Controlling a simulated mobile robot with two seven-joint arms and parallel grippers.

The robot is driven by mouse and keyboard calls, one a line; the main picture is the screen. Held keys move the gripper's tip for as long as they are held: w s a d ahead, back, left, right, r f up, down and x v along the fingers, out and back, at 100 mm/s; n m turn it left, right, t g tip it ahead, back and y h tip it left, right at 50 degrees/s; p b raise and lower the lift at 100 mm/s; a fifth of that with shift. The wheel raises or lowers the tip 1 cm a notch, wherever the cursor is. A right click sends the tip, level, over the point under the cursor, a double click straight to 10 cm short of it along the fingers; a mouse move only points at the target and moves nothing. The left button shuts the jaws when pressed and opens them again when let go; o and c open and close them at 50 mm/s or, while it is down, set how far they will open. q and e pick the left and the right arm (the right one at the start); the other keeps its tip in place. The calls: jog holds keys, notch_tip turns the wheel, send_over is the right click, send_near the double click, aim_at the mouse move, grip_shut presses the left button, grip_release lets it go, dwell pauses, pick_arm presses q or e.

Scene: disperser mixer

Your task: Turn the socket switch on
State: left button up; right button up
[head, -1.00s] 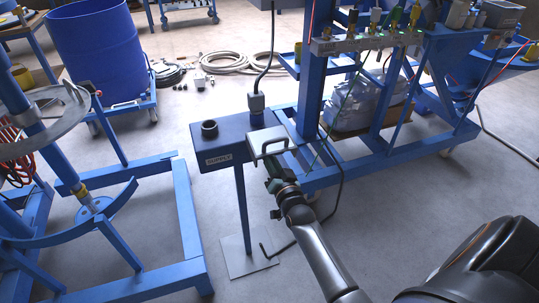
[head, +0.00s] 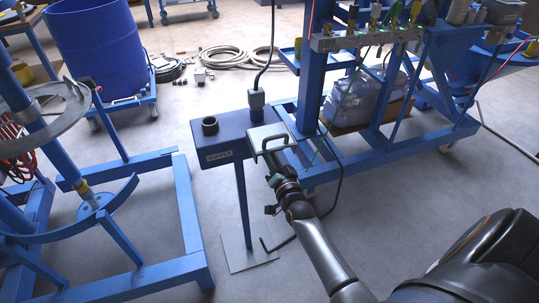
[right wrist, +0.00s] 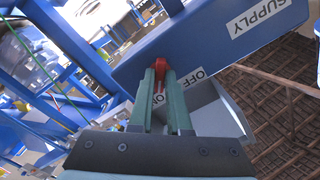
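The supply socket box (head: 222,139) is blue and stands on a post, with a white SUPPLY label on its front. A grey bracket (head: 268,134) with a handle-like loop is at its right end. In the right wrist view, the red switch (right wrist: 159,68) sits on the box (right wrist: 215,45) beside a label reading OFF. My right gripper (right wrist: 160,72) has its narrow green fingers on either side of the red switch, close together and seemingly closed on it. In the head view the right gripper (head: 274,168) is partly hidden under the bracket. My left gripper is not in view.
A grey plug (head: 256,101) with a black cable rises from the box top, beside a black round socket (head: 210,126). A blue frame (head: 185,215) stands to the left and a blue wheeled stand (head: 312,85) behind right. A blue drum (head: 95,50) is at the back left.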

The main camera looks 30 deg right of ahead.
jog(key=o, duration=0.4)
jog(key=shift+o, duration=0.2)
jog(key=p+v, duration=0.6)
jog(key=v, duration=0.6)
jog(key=shift+s+a, duration=0.15)
jog(key=shift+s, duration=0.1)
